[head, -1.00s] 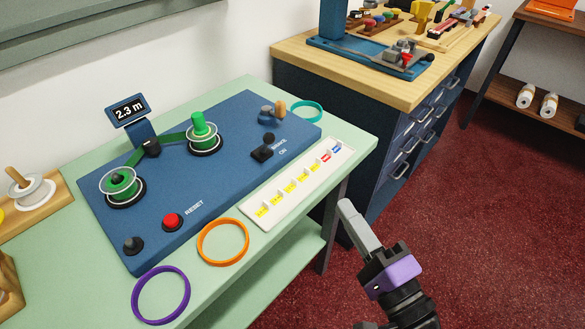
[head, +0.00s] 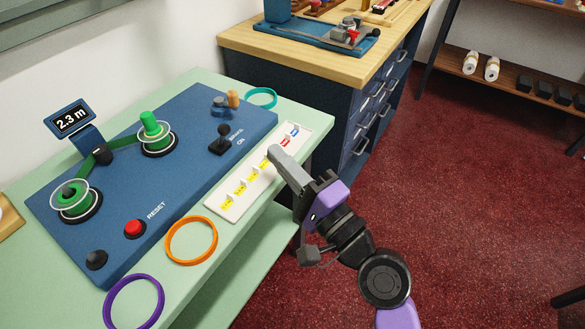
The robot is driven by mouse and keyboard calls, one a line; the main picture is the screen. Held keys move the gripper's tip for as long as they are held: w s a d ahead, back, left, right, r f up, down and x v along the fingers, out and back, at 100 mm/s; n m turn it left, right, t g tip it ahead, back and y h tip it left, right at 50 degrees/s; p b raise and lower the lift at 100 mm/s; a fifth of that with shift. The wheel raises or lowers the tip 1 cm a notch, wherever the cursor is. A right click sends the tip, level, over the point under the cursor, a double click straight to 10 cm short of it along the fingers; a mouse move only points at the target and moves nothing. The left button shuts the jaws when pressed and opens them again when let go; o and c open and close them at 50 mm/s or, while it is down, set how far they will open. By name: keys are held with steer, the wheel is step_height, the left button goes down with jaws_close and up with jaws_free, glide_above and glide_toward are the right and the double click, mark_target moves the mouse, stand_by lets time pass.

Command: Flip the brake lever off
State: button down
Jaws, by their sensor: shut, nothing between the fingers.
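The brake lever (head: 224,136) is a small black stick with a round knob on a black base. My gripper (head: 274,152) is shut and empty. In the picture its tip overlaps the white label strip (head: 238,206), right of and slightly below the lever, apart from it. Whether the tip touches the strip cannot be told.
Orange (head: 191,240), purple (head: 133,302) and teal (head: 261,98) rings lie on the green counter. A wood-topped cabinet (head: 330,65) stands behind.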

mark_target(222, 136)
steer(key=w+a, duration=0.1)
steer(key=a, duration=0.1)
steer(key=w+a+r+p, duration=0.1)
steer(key=w+a, duration=0.1)
steer(key=shift+w+a+r, duration=0.15)
steer(key=shift+w+a, duration=0.25)
steer(key=shift+a, duration=0.6)
steer(key=shift+r+p, duration=0.3)
steer(key=shift+p, duration=0.55)
